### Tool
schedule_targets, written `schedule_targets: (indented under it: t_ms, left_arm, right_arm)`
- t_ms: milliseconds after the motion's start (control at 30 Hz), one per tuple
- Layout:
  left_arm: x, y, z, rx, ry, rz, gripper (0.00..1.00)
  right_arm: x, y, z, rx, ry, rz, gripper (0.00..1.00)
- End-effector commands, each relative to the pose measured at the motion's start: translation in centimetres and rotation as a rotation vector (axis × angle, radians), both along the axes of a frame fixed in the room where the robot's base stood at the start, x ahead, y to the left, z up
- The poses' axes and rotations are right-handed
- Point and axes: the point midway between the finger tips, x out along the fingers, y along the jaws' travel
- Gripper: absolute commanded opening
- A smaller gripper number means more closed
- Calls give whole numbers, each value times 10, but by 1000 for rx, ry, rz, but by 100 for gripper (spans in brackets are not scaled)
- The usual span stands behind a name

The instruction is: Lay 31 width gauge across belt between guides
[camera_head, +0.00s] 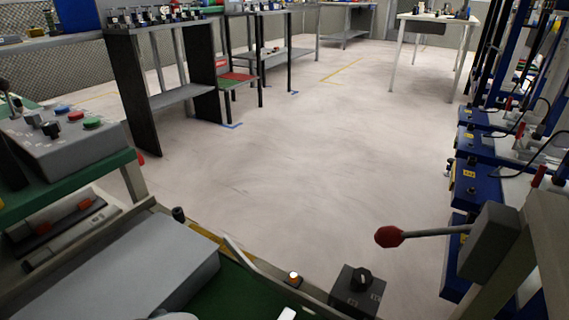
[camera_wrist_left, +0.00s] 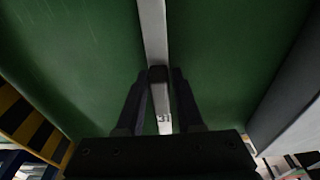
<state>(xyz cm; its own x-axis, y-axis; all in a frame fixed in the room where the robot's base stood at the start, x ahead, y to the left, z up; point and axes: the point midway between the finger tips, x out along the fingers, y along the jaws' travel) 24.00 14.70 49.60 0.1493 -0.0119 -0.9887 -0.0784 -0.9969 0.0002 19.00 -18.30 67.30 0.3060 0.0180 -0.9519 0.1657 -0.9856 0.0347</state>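The width gauge (camera_wrist_left: 154,30) is a pale narrow bar marked 31, running lengthwise up the left wrist view over a green belt surface (camera_wrist_left: 230,60). A dark block sits on the bar between my left fingertips (camera_wrist_left: 158,78). The fingers look closed on this block from both sides; whether the bar touches the belt is hard to tell. A grey guide wall (camera_wrist_left: 290,125) shows at the right of that view. In the head view, the green belt (camera_head: 235,295) is partly seen at the bottom edge, beside a raised rail (camera_head: 265,272). My right gripper is not in view.
A grey box-shaped cover (camera_head: 130,270) stands left of the belt. A button panel (camera_head: 70,130) is at the left. A black knob box (camera_head: 357,291) and a red-balled lever (camera_head: 388,237) are at the right. Open floor (camera_head: 290,150) lies beyond.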

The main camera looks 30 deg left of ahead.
Motion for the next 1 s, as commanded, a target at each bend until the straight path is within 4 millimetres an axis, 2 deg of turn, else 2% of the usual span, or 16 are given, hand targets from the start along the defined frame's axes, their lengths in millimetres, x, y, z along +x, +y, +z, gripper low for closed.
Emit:
schedule_targets:
  t_ms: [33,167,467,567,800,1000]
  left_arm:
    - [0,0,0,0,0,0,43]
    - [0,0,0,0,0,0,57]
    - [0,0,5,0,-1,0,57]
    - [-2,0,20,0,-1,0,57]
    - [-10,1,76,0,-1,0,57]
    - [-15,1,110,0,-1,0,57]
  right_arm:
    - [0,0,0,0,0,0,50]
    - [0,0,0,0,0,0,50]
    - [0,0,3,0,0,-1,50]
    - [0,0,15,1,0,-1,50]
    - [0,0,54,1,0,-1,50]
    - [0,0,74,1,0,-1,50]
